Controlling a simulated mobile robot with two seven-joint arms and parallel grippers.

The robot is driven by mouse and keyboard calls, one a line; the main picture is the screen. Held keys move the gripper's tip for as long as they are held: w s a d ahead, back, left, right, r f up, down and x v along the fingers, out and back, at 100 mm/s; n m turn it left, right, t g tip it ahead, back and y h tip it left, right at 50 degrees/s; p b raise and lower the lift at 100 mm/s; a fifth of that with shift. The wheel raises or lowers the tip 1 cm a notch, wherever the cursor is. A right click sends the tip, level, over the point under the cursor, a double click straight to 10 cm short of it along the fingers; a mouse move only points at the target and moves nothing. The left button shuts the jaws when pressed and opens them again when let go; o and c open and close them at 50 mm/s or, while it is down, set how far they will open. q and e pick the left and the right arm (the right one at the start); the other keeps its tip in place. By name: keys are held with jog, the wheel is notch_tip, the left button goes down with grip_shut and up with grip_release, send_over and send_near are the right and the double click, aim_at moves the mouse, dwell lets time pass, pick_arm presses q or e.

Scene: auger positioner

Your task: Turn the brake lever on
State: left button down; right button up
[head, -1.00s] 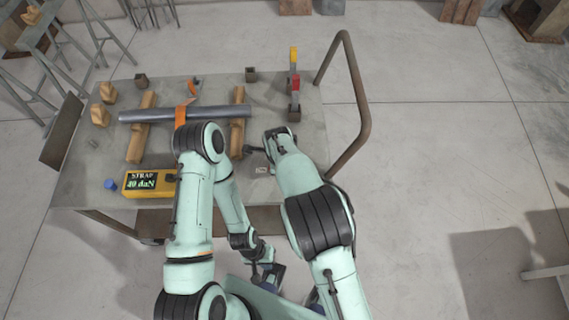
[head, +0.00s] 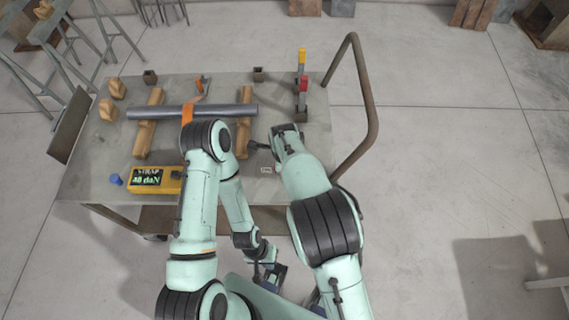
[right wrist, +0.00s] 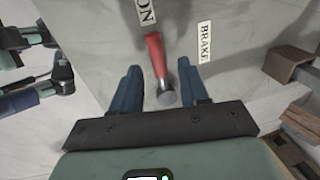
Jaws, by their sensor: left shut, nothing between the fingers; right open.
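The brake lever (right wrist: 155,55) shows in the right wrist view as a red handle with a rounded grey end. It stands between the two blue fingers of my right gripper (right wrist: 160,88), which is open, with visible gaps on both sides. A BRAKE label (right wrist: 205,42) lies to the right of the lever and an ON label (right wrist: 145,12) at its top end. In the head view my right gripper (head: 258,146) is over the table, largely hidden by its own arm; I cannot make out the lever there. My left gripper (head: 268,274) is shut and empty, below the table's front edge.
The table (head: 95,165) holds a grey pipe (head: 233,110) on wooden bars with an orange strap (head: 187,116). A yellow STRAP display (head: 170,186) stands front left.

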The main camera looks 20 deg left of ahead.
notch_tip(320, 180, up, 11)
jog(key=s, duration=0.2)
jog(key=shift+d, duration=0.45)
jog(key=shift+s, duration=0.1)
